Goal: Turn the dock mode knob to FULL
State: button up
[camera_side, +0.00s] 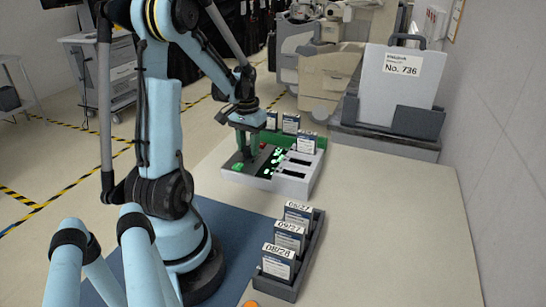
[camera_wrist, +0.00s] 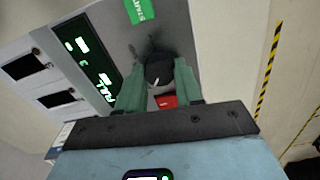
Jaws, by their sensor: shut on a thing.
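The dock (camera_side: 292,186) is a light grey box on the bench in the side view, with a dark, green-lit display strip and dark slots. In the wrist view the mode knob (camera_wrist: 160,68) is a dark round cap with a white pointer line slanting to the lower left. My gripper (camera_wrist: 160,88) has its green fingers shut on the knob's two sides. The display (camera_wrist: 85,50) is lit green, and its lower word looks like FULL. In the side view my gripper (camera_side: 246,148) is over the dock's left part; the knob is too small to tell there.
A green START button (camera_wrist: 139,10) and a red part (camera_wrist: 165,101) flank the knob. Several labelled packs stand at the dock's back. A dark rack (camera_side: 288,286) holds labelled packs, front right. A grey-white unit No. 736 (camera_side: 400,85) stands behind. The bench's right side is clear.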

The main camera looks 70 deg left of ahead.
aim_at(249, 148)
jog(key=shift+m, duration=0.4)
jog(key=o, duration=1)
jog(key=shift+o, duration=0.2)
notch_tip(249, 148, up, 12)
dwell(0.4)
jog(key=w+d+f+m+t, duration=0.1)
jog(key=w+d+m+t, duration=0.2)
jog(key=d, duration=1.1)
jog(key=w+d+f+m+t, duration=0.1)
jog(key=w+d+m+t, duration=0.1)
jog(key=d, duration=1.2)
jog(key=shift+w+d+f+m+t, duration=0.3)
jog(key=shift+w+d+m+t, duration=0.1)
jog(key=shift+m+t, duration=0.6)
